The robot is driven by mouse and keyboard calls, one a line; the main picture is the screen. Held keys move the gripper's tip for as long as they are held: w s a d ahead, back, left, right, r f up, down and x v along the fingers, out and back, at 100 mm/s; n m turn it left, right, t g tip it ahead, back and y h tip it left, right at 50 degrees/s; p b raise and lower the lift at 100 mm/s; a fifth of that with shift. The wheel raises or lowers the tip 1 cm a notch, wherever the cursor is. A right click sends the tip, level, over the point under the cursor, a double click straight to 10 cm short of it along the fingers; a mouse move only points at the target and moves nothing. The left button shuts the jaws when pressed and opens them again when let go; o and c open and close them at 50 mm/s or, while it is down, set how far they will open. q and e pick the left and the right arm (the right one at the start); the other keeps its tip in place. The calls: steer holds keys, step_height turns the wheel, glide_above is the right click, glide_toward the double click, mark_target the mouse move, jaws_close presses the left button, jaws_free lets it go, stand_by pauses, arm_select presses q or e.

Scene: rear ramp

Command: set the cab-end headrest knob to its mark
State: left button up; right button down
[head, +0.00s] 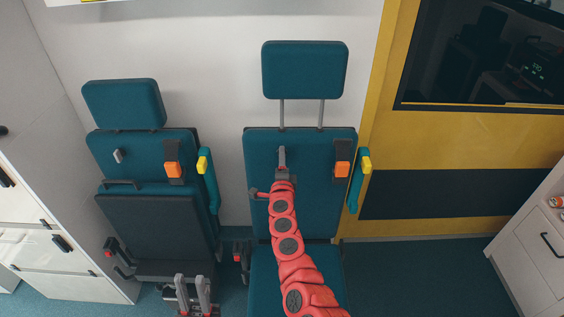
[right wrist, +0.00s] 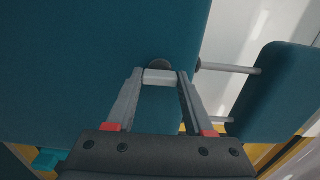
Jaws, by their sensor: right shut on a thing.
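The seat on the right has a teal headrest (head: 305,70) standing high on two grey posts above its backrest (head: 325,195). My right gripper (head: 282,151) is at the upper part of this backrest. In the right wrist view, my right gripper (right wrist: 160,73) is shut on a light grey bar-shaped knob (right wrist: 159,78), with a dark round base (right wrist: 159,64) behind it on the teal backrest. In the head view the knob is hidden by the gripper. No mark can be made out. My left gripper (head: 191,284) is low in front of the seats, open and empty.
The left seat has a lower headrest (head: 124,104) and its own grey knob (head: 118,156), tilted. Orange buckles (head: 342,169) and teal armrests (head: 357,183) flank the backrests. White cabinets (head: 60,255) stand left, a drawer unit (head: 535,240) right. Floor (head: 415,280) at right is clear.

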stand_by(0.5)
steer(key=shift+c, duration=1.4)
jaws_free()
steer(key=shift+s, duration=0.15)
steer(key=s+b, duration=0.1)
steer(key=s, duration=1.6)
steer(key=shift+d, duration=0.1)
